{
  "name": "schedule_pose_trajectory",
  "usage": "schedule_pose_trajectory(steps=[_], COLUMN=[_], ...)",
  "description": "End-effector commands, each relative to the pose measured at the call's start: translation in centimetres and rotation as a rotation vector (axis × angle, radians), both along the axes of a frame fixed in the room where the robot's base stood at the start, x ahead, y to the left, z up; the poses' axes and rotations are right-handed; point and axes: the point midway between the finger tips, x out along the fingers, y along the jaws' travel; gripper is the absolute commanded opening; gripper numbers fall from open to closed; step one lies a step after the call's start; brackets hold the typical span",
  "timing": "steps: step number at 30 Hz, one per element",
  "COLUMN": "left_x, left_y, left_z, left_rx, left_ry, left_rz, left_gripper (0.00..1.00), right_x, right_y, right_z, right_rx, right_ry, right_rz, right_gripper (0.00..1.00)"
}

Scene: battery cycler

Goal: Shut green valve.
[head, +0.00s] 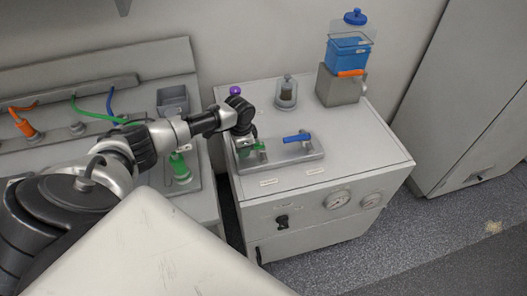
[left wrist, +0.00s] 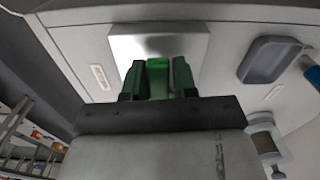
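The green valve (head: 259,146) sits on a grey plate at the left of the white cabinet's top, partly hidden by my left gripper. My left gripper (head: 246,142) is down at the valve, reaching in from the left. In the left wrist view its two dark green-tinted fingers (left wrist: 158,82) stand on either side of the green handle (left wrist: 157,66). The fingers are very close to the handle; I cannot tell whether they press on it. The handle's lower part is hidden. My right gripper is not in view.
A blue valve handle (head: 297,138) is just right of the green valve. A glass jar (head: 286,92), a purple knob (head: 235,90) and a blue container (head: 349,54) on a grey block stand behind. The cabinet's right top (head: 365,140) is clear.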

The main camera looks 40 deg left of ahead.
Motion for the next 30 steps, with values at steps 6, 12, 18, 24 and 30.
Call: schedule_pose_trajectory(steps=[6,12,18,24,30], left_x=[0.1,0.1,0.1,0.2,0.2], left_y=[0.2,0.2,0.1,0.2,0.3], left_z=[0.1,0.1,0.4,2.5,5.0], left_rx=[0.002,0.001,0.002,0.001,0.001], left_ry=[-0.004,-0.003,-0.003,-0.002,-0.002], left_rz=[0.003,0.003,0.002,0.002,0.003], left_gripper=[0.24,0.37,0.37,0.37,0.37], right_x=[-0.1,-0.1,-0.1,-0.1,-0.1], right_y=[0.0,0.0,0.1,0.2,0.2], right_z=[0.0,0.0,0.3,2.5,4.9], right_rx=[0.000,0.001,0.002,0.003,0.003], right_ry=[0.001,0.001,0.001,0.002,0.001], right_rz=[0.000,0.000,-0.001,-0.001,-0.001], right_gripper=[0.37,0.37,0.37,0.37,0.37])
